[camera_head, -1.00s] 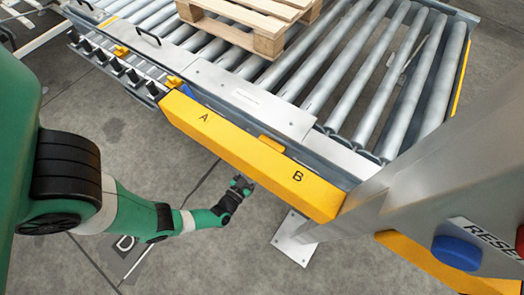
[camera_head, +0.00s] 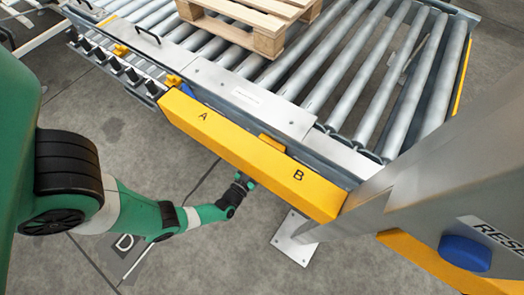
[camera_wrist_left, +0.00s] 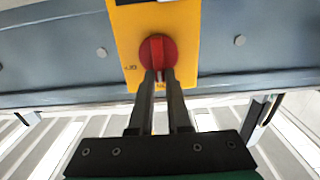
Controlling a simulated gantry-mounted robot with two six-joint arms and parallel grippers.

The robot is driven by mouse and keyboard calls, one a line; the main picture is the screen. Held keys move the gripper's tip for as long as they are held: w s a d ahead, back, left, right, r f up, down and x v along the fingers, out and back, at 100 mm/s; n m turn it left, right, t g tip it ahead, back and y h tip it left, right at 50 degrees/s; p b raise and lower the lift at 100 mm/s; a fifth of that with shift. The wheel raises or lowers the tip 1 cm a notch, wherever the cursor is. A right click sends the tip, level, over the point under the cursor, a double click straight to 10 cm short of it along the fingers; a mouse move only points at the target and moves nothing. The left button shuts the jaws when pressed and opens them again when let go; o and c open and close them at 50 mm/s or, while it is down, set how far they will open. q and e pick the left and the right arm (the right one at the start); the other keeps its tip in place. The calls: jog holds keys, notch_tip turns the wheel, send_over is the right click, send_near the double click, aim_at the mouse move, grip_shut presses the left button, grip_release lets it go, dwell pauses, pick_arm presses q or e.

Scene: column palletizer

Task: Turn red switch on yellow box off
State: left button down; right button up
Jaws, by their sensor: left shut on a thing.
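The red switch (camera_wrist_left: 158,48) is a round rotary knob on the front of the yellow box (camera_wrist_left: 185,22) in the left wrist view. My left gripper (camera_wrist_left: 160,80) is in front of it, with its two dark fingers close together on the knob's raised handle, which points roughly up and down in the picture. In the head view my left gripper (camera_head: 246,181) is at the front edge of the long yellow cover marked A and B (camera_head: 250,155). The red switch is hidden there. My right gripper is in neither view.
A roller conveyor (camera_head: 345,75) with a wooden pallet (camera_head: 265,30) lies beyond the cover. A grey post (camera_head: 420,180) with a blue button (camera_head: 465,252) stands at the right.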

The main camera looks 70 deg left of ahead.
pick_arm(q)
jog(key=shift+d+m, duration=0.1)
jog(key=shift+m, duration=0.3)
jog(key=shift+w+d+f+m, duration=0.25)
jog(key=shift+f+m, duration=0.1)
jog(key=shift+m, duration=2.5)
jog(key=shift+w+d+f+m, duration=0.15)
jog(key=shift+d+f+m, duration=0.15)
jog(key=shift+m, duration=2.6)
jog(key=shift+w+d+f+m, duration=0.2)
jog(key=shift+f+m, duration=0.2)
jog(key=shift+m, duration=2.45)
jog(key=c, duration=0.9)
grip_release()
